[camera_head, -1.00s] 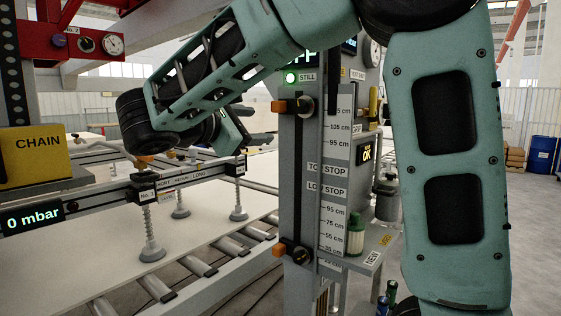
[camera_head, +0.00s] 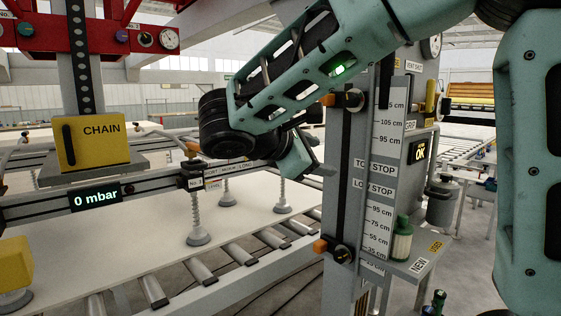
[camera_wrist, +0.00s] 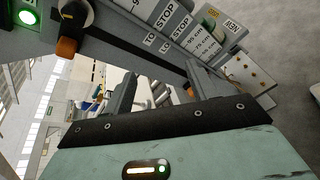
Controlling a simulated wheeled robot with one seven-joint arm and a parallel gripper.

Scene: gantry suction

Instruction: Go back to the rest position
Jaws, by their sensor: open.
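My gripper (camera_head: 305,148) is at the end of my teal arm, in the middle of the head view, in front of the grey post with the height scale (camera_head: 379,190). In the wrist view its two fingers (camera_wrist: 163,88) stand apart with nothing between them. The post and its scale fill the top of the wrist view, close to the fingers. In the head view my forearm hides the upper part of the post. I cannot tell whether the gripper touches anything.
The suction beam with a "0 mbar" display (camera_head: 95,198) and a yellow chain box (camera_head: 92,143) stand left. Suction cups (camera_head: 199,238) rest on a pale board (camera_head: 150,255) over rollers. An orange-tipped stop knob (camera_head: 333,248) sticks out from the post. Open floor shows right.

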